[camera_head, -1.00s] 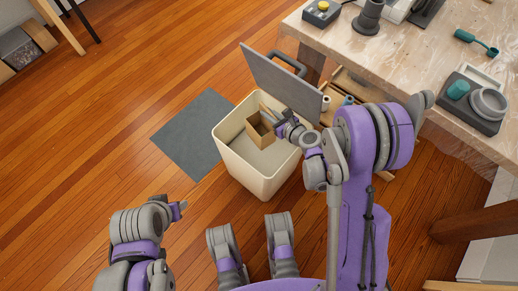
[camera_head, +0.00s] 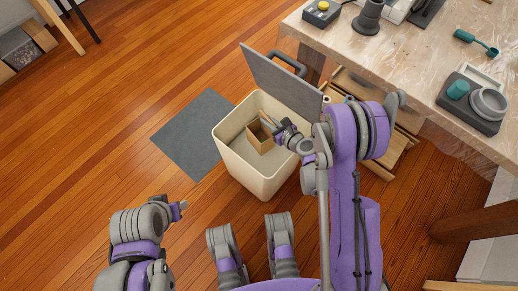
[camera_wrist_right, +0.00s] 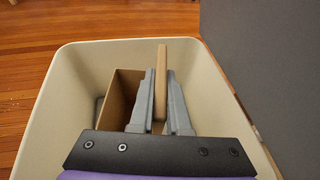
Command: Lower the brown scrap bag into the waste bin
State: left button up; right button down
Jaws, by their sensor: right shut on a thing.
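The brown scrap bag (camera_head: 259,139) is an open-topped, box-like bag inside the mouth of the cream waste bin (camera_head: 246,169). My right gripper (camera_head: 277,127) reaches into the bin from the right. In the right wrist view, its grey fingers (camera_wrist_right: 161,85) are shut on an upright tan strip of the bag, whose open body (camera_wrist_right: 122,95) shows to their left, within the bin's rim (camera_wrist_right: 62,90). I cannot tell whether the bag touches the bin floor. My left gripper (camera_head: 179,210) is well apart at the lower left; its finger gap is unclear.
The bin's grey lid (camera_head: 283,82) stands raised at its back right. A dark grey mat (camera_head: 194,135) lies on the floor left of the bin.

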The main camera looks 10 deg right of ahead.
jog(key=shift+f, duration=1.5)
pick_arm(q)
jog(key=shift+s+a, duration=0.2)
jog(key=shift+s, duration=0.8)
pick_arm(e)
jog(key=shift+f, duration=1.7)
jog(key=c, duration=0.8)
grip_release()
